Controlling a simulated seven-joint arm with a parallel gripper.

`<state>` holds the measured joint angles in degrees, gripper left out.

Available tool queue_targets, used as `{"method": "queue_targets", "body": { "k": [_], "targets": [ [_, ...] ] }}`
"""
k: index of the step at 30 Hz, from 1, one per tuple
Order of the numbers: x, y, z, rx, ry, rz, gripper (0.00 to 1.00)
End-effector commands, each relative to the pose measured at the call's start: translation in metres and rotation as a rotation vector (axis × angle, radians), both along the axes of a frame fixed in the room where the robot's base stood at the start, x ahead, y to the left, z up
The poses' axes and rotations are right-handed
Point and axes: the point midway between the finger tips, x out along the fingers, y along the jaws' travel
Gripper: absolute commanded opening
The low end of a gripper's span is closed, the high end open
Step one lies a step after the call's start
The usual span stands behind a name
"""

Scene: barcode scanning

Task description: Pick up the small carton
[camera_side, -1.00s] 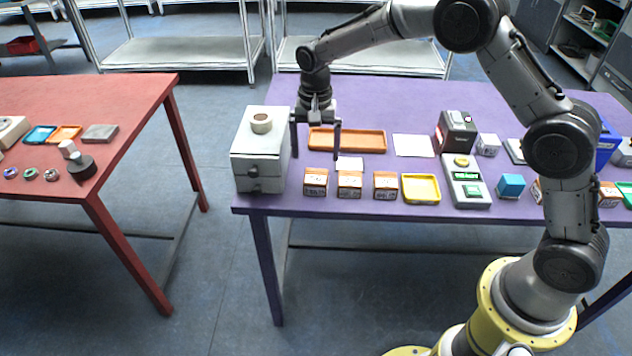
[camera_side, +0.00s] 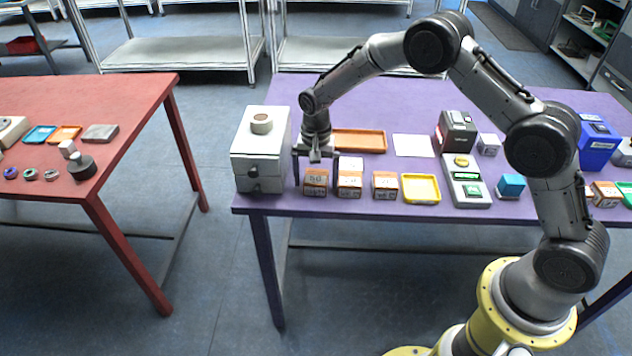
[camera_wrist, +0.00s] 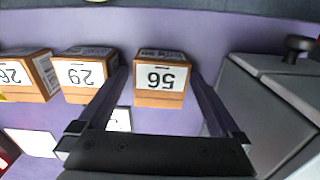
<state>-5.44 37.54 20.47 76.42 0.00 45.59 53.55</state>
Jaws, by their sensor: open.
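Three small orange-and-white cartons stand in a row near the front edge of the purple table. The leftmost carton (camera_side: 316,182) has a white top with a printed number; it also shows in the wrist view (camera_wrist: 161,78). The middle carton (camera_side: 349,185) and the right carton (camera_side: 385,186) stand to its right. My gripper (camera_side: 316,160) is open and points down over the leftmost carton. In the wrist view, its two fingers (camera_wrist: 158,82) reach out on either side of that carton, with nothing gripped. I cannot tell whether the fingertips are down at carton height.
A grey box (camera_side: 258,160) stands close to the left of the leftmost carton. An orange tray (camera_side: 360,141) lies behind the cartons. A yellow tray (camera_side: 421,189) and a grey device (camera_side: 466,188) stand to the right. A white card (camera_side: 413,146) lies farther back.

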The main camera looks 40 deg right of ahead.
Motion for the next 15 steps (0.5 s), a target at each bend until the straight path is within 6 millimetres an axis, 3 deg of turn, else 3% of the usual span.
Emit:
{"method": "queue_targets", "body": {
  "k": [2, 15],
  "targets": [
    [-0.0001, 0.0001, 0.0002, 0.0, 0.0, 0.0, 1.0],
    [0.0001, 0.0001, 0.0007, 0.0, 0.0, 0.0, 0.21]
  ]
}}
